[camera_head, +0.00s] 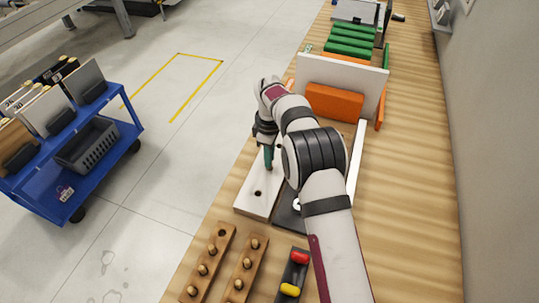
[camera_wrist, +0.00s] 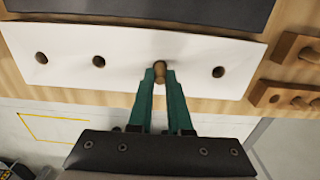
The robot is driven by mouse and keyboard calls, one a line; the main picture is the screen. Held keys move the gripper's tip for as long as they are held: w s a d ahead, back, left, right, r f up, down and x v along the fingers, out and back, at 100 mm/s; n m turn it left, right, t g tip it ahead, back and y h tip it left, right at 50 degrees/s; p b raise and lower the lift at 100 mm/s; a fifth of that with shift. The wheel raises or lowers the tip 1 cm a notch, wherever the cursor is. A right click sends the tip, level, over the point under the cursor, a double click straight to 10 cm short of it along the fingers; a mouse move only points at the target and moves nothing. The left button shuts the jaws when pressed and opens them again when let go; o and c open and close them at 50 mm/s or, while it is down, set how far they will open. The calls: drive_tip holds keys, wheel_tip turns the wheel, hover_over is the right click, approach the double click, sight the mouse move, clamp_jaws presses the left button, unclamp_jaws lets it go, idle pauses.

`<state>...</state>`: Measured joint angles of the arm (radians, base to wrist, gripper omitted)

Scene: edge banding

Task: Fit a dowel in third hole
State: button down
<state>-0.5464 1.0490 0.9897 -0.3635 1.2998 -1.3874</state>
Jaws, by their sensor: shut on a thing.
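A white panel (camera_head: 250,205) lies on the wooden bench, and in the wrist view the panel (camera_wrist: 128,78) shows a row of holes. Two empty holes (camera_wrist: 98,61) are left of my gripper, and one empty hole (camera_wrist: 218,72) is to its right. My gripper (camera_head: 268,166) points down over the panel. In the wrist view its green fingers (camera_wrist: 160,76) are shut on a short wooden dowel (camera_wrist: 160,71). The dowel is at the hole between the empty ones; a dark edge of that hole shows beside it. How deep the dowel sits, if at all, cannot be told.
Two wooden racks with dowels (camera_head: 208,262) stand at the bench's near end, beside a dark tray (camera_head: 292,277) with red and yellow items. A white upright board (camera_head: 340,80) and an orange block (camera_head: 335,102) stand beyond the panel. A blue cart (camera_head: 70,175) is on the floor.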

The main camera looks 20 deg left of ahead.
drive_tip(key=shift+f, duration=0.75)
idle(0.6)
drive_tip(key=c, duration=0.8)
unclamp_jaws()
drive_tip(key=shift+o, duration=0.2)
drive_tip(key=shift+r, duration=2.5)
